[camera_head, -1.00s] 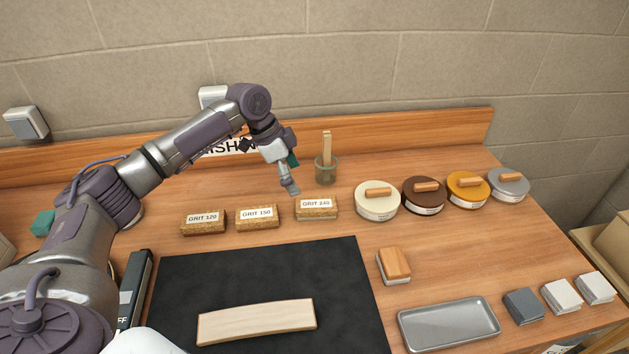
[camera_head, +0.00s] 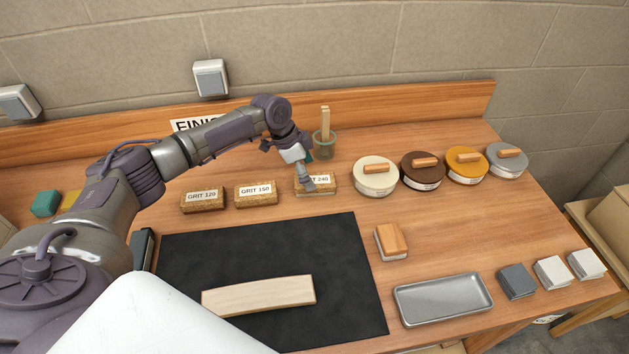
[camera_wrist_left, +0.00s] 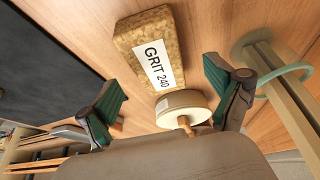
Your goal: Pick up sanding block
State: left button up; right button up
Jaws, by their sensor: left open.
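Three brown sanding blocks with white labels lie in a row behind the black mat: GRIT 120 (camera_head: 202,208), GRIT 150 (camera_head: 256,201) and GRIT 240 (camera_head: 322,189). My left gripper (camera_head: 307,182) is at the GRIT 240 block and partly covers its label. In the left wrist view the GRIT 240 block (camera_wrist_left: 150,50) lies ahead of the open, empty fingers (camera_wrist_left: 165,98), with its label readable. I cannot tell whether a finger touches the block. My right gripper is not in view.
A glass jar (camera_head: 324,150) with wooden sticks stands just behind the block. A cream tin (camera_head: 376,184) stands close on its right, with several more tins beyond. The black mat (camera_head: 200,255) holds a curved pale wood piece (camera_head: 258,296). A metal tray (camera_head: 442,300) lies at front right.

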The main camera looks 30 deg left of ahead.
aim_at(314, 180)
pick_arm(q)
jog(key=x, duration=0.3)
jog(key=shift+d+p, duration=0.25)
jog(key=shift+p, duration=0.15)
jog(key=shift+f, duration=0.3)
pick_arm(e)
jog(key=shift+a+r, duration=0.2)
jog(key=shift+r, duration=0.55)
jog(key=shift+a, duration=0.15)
pick_arm(q)
jog(key=shift+f, duration=0.2)
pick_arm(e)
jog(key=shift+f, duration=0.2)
pick_arm(q)
jog(key=shift+c, duration=0.6)
jog(key=c, duration=1.1)
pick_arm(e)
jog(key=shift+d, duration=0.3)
